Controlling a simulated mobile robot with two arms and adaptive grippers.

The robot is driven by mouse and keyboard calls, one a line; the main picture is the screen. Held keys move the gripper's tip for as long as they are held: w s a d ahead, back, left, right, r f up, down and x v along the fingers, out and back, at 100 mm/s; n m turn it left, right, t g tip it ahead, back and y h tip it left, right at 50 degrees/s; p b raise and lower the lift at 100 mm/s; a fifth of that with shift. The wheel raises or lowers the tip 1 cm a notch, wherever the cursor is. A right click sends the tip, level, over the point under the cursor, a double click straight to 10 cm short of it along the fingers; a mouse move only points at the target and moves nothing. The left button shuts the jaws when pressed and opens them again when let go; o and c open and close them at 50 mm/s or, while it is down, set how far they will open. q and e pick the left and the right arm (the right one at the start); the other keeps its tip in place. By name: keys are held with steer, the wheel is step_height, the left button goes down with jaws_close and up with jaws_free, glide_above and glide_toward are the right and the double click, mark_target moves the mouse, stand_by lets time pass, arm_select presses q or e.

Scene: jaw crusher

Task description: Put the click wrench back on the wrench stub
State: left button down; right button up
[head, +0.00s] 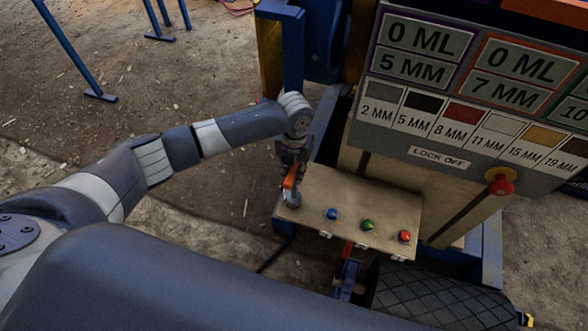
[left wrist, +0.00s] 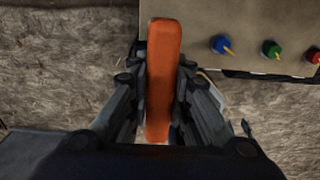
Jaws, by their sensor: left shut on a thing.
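My left gripper (head: 290,170) is shut on the click wrench (head: 291,179), at the left end of the beige control panel. The wrench shows as an orange bar in the left wrist view (left wrist: 162,75), between the two fingers (left wrist: 160,105). A grey round piece (head: 294,201) sits right below the orange part at the panel's left end. I cannot tell whether it belongs to the wrench or is the wrench stub, nor whether the wrench touches the panel. I cannot clearly make out the wrench stub. My right gripper is not in view.
The beige panel (head: 345,205) carries a blue knob (head: 332,214), a green knob (head: 368,225) and a red knob (head: 404,236), close right of my gripper. A sign board (head: 440,85) and a red-yellow lock-off knob (head: 500,184) stand behind. Open dirt ground lies left.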

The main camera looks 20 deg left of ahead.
arm_select(q)
steer(key=shift+f+b, duration=0.4)
steer(key=shift+f, duration=0.25)
steer(key=c, duration=1.5)
jaws_free()
steer(key=shift+o, duration=0.5)
steer(key=shift+s+f, duration=0.1)
